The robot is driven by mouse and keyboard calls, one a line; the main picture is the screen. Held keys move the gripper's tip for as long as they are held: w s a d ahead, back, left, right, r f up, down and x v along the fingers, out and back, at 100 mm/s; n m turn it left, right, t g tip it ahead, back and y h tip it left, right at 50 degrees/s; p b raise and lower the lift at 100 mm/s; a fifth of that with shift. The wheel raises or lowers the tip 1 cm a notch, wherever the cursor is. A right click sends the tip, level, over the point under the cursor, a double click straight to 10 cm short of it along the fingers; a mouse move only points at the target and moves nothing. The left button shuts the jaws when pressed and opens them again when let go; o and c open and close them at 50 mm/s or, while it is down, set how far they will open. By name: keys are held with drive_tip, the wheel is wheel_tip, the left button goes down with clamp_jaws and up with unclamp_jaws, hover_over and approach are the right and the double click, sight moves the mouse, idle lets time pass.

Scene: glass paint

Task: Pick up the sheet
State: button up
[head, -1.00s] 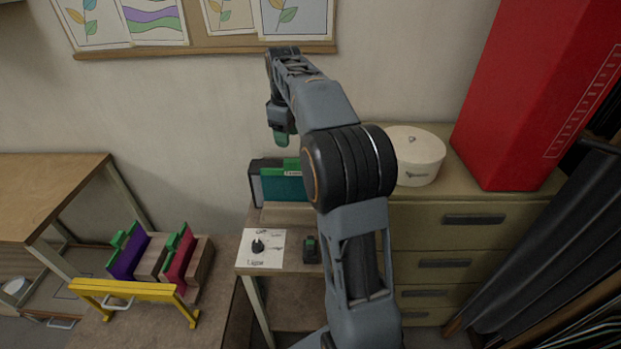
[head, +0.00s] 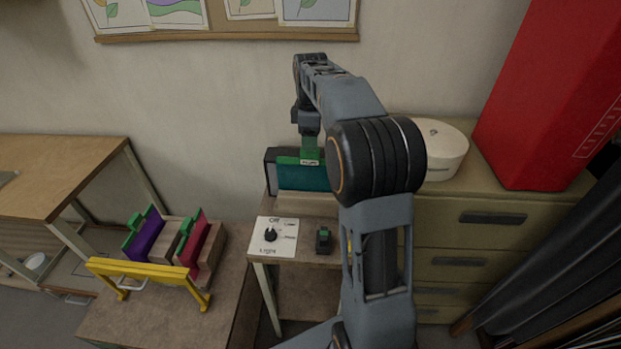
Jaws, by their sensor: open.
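A teal sheet (head: 303,178) with a green top edge stands upright in a dark-framed holder on the small bench against the wall. My gripper (head: 310,157) points down at the sheet's top edge, with its green fingertips over the green tab in the picture. It is open. I cannot tell whether the fingers touch the tab or straddle it. My arm hides the right end of the sheet. A purple sheet (head: 147,238) and a red sheet (head: 194,240), both with green tops, stand in a wooden rack at the lower left.
A yellow bar (head: 150,271) runs in front of the rack. A light switch panel (head: 273,235) and a small dark block (head: 324,240) lie in front of the teal sheet. A white round box (head: 443,150) and a tall red case (head: 545,95) stand on the drawers at right.

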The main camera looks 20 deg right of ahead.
sight(310, 159)
drive_tip(key=shift+a+f+p, duration=0.1)
drive_tip(key=shift+f+p, duration=0.2)
drive_tip(key=shift+f, duration=2.35)
drive_tip(key=shift+r, duration=0.1)
clamp_jaws()
